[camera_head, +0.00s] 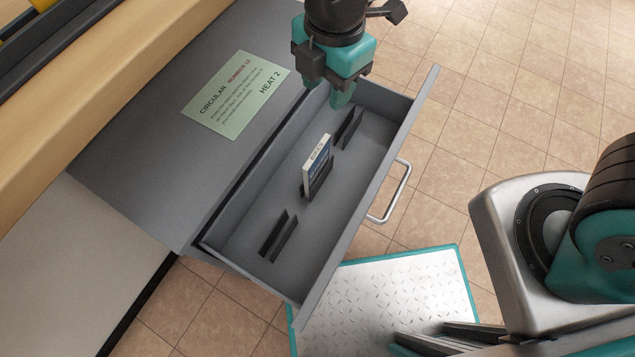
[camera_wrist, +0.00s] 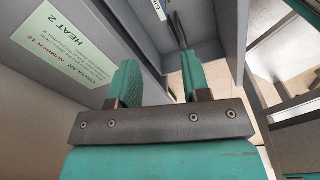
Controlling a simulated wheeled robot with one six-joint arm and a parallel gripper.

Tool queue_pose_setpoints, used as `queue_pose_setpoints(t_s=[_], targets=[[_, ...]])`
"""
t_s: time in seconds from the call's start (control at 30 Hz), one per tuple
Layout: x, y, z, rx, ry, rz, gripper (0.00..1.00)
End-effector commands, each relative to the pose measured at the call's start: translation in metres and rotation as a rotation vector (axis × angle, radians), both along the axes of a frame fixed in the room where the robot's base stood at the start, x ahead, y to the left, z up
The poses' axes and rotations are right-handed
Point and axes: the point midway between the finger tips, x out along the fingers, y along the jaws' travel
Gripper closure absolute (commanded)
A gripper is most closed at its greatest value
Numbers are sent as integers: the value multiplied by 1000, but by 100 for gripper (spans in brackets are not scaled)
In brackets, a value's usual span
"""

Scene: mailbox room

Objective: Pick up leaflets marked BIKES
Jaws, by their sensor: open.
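A stack of leaflets (camera_head: 317,161) with a white top and a blue lower part stands upright in the middle dark holder (camera_head: 321,184) of the open grey drawer (camera_head: 250,232). Its printed word is too small to read surely. A white piece of it also shows at the top of the wrist view (camera_wrist: 159,9). My gripper (camera_head: 328,95) is above the far end of the drawer, apart from the leaflets. In the wrist view its two teal fingers (camera_wrist: 162,82) are spread with nothing between them.
Two other dark holders, one near (camera_head: 278,237) and one far (camera_head: 349,128), stand empty in the drawer. A green notice reading CIRCULAR and HEAT 2 (camera_head: 236,94) lies on the grey top beside it. A handle (camera_head: 398,192) juts from the drawer front. Tiled floor lies beyond.

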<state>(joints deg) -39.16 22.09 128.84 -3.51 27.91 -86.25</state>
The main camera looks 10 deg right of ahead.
Motion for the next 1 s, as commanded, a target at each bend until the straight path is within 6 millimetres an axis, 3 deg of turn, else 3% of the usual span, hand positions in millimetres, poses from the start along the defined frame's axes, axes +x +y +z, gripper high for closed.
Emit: queue_pose_setpoints(t_s=[0.03,0.1,0.37,0.7,1.0], targets=[[1,5,-33,-17,-5,73,56],[3,9,-51,-32,-15,158,56],[4,14,-89,-54,-24,266,56],[4,13,-165,-53,-23,262,56],[5,13,-190,-51,-26,261,56]])
